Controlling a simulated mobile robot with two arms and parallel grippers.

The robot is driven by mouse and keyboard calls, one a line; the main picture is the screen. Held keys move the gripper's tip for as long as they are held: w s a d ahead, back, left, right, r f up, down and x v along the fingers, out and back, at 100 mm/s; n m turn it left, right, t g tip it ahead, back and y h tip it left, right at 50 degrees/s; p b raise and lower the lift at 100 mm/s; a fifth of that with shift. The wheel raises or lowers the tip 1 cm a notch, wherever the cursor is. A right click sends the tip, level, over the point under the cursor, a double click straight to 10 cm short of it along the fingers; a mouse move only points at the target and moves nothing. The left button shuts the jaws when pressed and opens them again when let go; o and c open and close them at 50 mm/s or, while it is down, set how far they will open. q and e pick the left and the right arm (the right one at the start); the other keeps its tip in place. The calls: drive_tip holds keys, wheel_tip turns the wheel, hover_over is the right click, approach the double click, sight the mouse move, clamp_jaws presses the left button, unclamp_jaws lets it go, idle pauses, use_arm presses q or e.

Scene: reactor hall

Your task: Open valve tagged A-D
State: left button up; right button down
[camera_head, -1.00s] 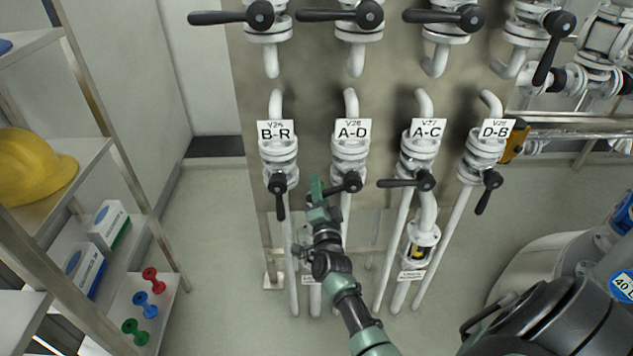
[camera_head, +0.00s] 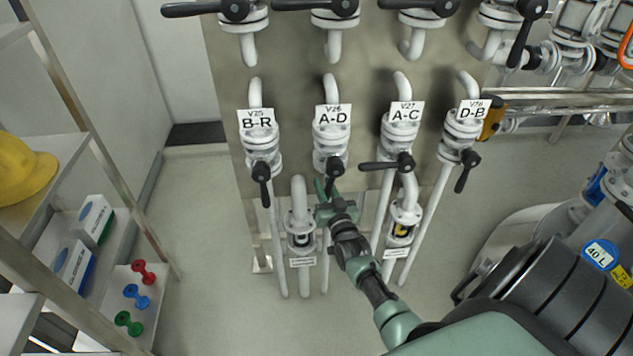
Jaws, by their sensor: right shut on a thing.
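The valve under the A-D tag (camera_head: 332,116) is on the panel, second from left in the lower row. Its black handle (camera_head: 336,166) now points down along the pipe. My right gripper (camera_head: 324,190), green, reaches up from below and is shut on this handle; the fingers partly hide the lever's end. My left gripper is not in view.
The B-R valve handle (camera_head: 262,173) and D-B valve handle (camera_head: 467,171) point down. The A-C valve handle (camera_head: 388,164) points left, close to my gripper. Two flanged sight-glass fittings are below. A shelf with a yellow helmet (camera_head: 22,168) is at left.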

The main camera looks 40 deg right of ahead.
drive_tip(key=shift+s+d+f+n+p, duration=0.2)
drive_tip(key=shift+s+d+n+p, duration=0.3)
drive_tip(key=shift+d+n, duration=0.5)
drive_tip(key=shift+s, duration=0.1)
drive_tip(key=c, duration=1.3)
unclamp_jaws()
drive_tip(key=shift+s+a, duration=0.15)
drive_tip(key=v, duration=0.7)
drive_tip(key=shift+s+r, duration=0.1)
drive_tip(key=shift+s, duration=0.05)
